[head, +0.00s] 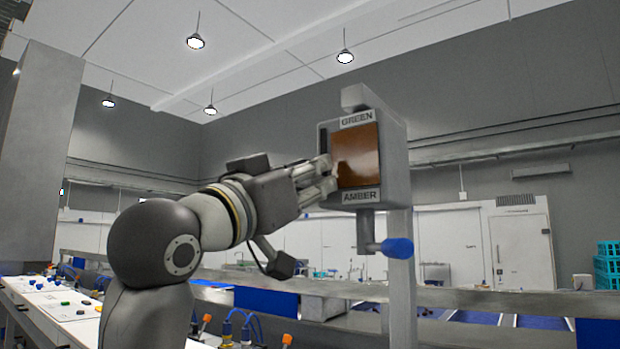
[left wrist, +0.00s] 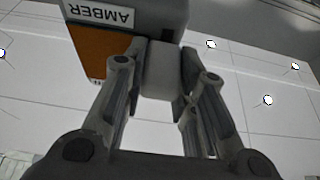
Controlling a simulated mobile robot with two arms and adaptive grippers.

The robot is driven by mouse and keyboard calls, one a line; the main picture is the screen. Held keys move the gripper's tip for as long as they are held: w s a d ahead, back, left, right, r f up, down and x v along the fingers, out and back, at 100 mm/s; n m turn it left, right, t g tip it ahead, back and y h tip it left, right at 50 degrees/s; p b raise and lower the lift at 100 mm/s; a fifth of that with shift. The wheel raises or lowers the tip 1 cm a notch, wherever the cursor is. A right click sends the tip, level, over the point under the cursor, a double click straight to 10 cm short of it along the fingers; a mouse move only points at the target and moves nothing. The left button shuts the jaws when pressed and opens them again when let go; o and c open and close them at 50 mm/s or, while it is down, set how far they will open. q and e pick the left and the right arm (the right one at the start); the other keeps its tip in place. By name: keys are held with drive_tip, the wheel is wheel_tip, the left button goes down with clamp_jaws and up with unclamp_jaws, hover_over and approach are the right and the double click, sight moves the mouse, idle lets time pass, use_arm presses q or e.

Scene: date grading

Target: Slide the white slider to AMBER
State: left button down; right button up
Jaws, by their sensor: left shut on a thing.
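A grey box (head: 392,150) on a post carries a GREEN label (head: 357,119) at the top and an AMBER label (head: 358,196) at the bottom, with an orange-brown panel (head: 360,155) between them. A dark slot shows at the panel's left edge. My left gripper (head: 326,180) is at this left side, low, a little above the AMBER label's level. In the left wrist view its fingers are shut on the pale white slider (left wrist: 162,75), beside the box. The AMBER label (left wrist: 99,14) appears upside down there. In the head view my fingers mostly hide the slider. My right gripper is not in view.
A lever with a blue knob (head: 398,248) sticks out under the box. A long grey rail (head: 480,300) runs behind the post. A work surface with small coloured pieces (head: 75,312) lies at lower left, and teal crates (head: 607,265) stand far right.

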use_arm(q)
drive_tip(key=shift+w+d+f, duration=0.1)
drive_tip(key=shift+f, duration=0.25)
drive_tip(key=c, duration=1.4)
unclamp_jaws()
drive_tip(key=shift+o, duration=1.2)
drive_tip(key=shift+r, duration=0.15)
drive_tip(key=v, duration=1.2)
